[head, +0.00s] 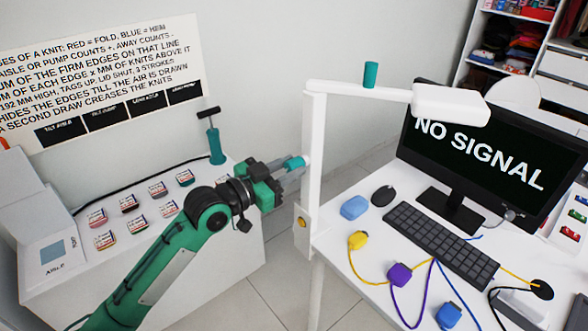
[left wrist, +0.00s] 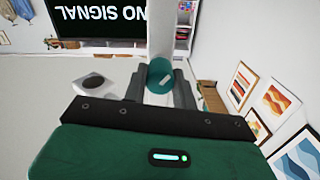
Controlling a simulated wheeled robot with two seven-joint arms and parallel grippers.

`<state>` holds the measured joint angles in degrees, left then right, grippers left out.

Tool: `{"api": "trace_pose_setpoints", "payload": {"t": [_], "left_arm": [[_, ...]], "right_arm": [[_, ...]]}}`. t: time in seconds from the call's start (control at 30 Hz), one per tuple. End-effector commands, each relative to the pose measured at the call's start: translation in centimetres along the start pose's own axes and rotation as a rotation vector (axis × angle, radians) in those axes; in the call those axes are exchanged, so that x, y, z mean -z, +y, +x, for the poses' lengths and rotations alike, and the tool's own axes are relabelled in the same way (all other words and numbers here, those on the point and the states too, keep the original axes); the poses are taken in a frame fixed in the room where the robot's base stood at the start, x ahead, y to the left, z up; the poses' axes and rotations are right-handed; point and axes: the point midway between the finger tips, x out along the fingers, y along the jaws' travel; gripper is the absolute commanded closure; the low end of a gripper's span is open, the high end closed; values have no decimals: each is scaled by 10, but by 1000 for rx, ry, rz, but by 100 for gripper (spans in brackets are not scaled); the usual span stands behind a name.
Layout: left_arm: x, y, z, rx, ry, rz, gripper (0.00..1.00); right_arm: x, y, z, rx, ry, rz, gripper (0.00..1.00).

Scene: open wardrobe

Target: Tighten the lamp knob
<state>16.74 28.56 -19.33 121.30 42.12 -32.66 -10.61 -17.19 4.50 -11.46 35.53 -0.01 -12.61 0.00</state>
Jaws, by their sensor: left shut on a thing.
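The white lamp stands at the left edge of the desk, with a post (head: 313,150), a horizontal arm (head: 350,88) and a wide head (head: 448,103). A teal lamp knob (head: 293,162) sits at the side of the post. My left gripper (head: 290,172) is shut on this knob. In the left wrist view the knob (left wrist: 160,75) shows its round end with a pale mark, between the two dark fingers. My right gripper is not in view.
The desk holds a monitor (head: 535,178), a keyboard (head: 440,243), a mouse (head: 383,195) and coloured blocks with cables, such as a purple one (head: 399,274). A white bench (head: 235,245) at left carries small labelled pieces and a teal hand pump (head: 215,145).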

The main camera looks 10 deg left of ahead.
Motion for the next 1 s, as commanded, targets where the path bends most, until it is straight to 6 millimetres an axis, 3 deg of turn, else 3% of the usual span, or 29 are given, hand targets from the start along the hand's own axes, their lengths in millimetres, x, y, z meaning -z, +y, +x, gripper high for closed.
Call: {"api": "trace_pose_setpoints", "payload": {"t": [0.33, 0.5, 0.77, 0.8, 0.9, 1.0], "left_arm": [[-2, -1, 0, -1, -2, 469, 98], [0, 0, 0, -1, -1, 730, 98], [0, 0, 0, -1, 0, 784, 98], [0, 0, 0, -1, 0, 784, 68], [0, 0, 0, -1, 0, 783, 49], [0, 0, 1, 0, 0, 782, 47]], "right_arm": [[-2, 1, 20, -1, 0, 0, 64], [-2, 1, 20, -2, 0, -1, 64], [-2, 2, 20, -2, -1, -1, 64], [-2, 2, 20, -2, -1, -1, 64], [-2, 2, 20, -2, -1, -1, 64], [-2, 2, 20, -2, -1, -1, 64]]}}
